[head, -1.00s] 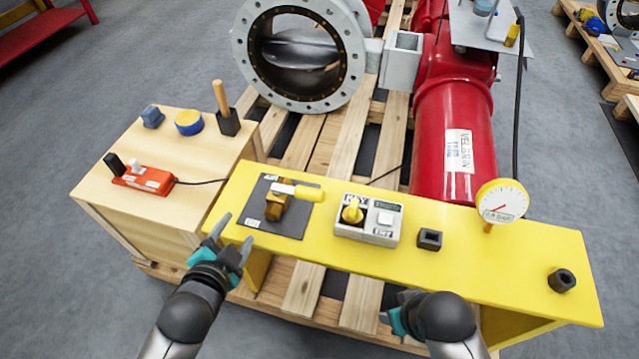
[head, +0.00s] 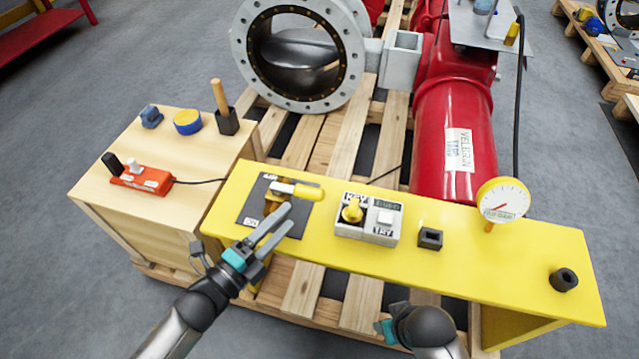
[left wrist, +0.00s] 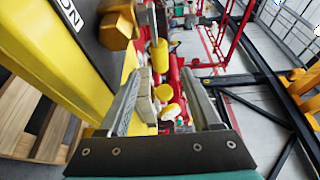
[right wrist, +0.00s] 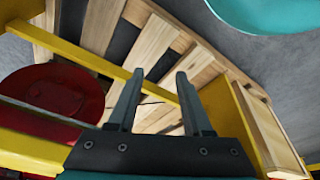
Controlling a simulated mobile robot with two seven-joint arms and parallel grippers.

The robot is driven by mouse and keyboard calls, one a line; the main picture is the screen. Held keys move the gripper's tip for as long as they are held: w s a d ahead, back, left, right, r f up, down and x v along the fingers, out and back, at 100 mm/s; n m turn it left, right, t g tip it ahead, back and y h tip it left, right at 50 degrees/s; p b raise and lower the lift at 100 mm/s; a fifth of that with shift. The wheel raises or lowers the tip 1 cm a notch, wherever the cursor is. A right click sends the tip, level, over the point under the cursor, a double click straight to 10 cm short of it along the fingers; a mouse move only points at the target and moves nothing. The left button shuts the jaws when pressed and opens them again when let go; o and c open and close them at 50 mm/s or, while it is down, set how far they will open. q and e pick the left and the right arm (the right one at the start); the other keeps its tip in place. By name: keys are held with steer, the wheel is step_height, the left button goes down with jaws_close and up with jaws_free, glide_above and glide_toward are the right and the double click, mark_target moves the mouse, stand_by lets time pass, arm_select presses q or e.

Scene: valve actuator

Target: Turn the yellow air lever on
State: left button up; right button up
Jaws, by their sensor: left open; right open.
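The yellow air lever (head: 306,192) has a pale metal shank and sits on a brass valve body on a dark plate (head: 256,215) on the yellow bench. It points right in the head view. My left gripper (head: 280,221) is open just in front of the valve and hides part of the brass body. In the left wrist view the open fingers (left wrist: 166,88) point past the brass body (left wrist: 118,25), with the yellow lever handle (left wrist: 159,56) showing between them. My right gripper (right wrist: 152,85) is open and empty, low in front of the bench; its fingers are mostly hidden in the head view.
On the yellow bench (head: 490,262) stand a box with a yellow key knob (head: 352,210) and white button, a black socket (head: 430,238), a gauge (head: 503,200) and a black ring (head: 563,280). A wooden box (head: 90,185) with a red switch unit (head: 142,179) stands left.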

mark_target(314, 189)
arm_select(q)
steer(key=b+x, duration=0.3)
steer(key=x, duration=0.7)
steer(key=shift+w, duration=0.2)
steer(key=shift+x, duration=0.95)
arm_select(e)
step_height(314, 189, up, 8)
steer(key=w+t, duration=0.1)
steer(key=shift+w+f, duration=0.2)
steer(key=shift+w, duration=0.1)
arm_select(q)
steer(key=shift+s, duration=0.1)
arm_select(e)
steer(key=shift+a, duration=0.1)
arm_select(q)
jaws_close()
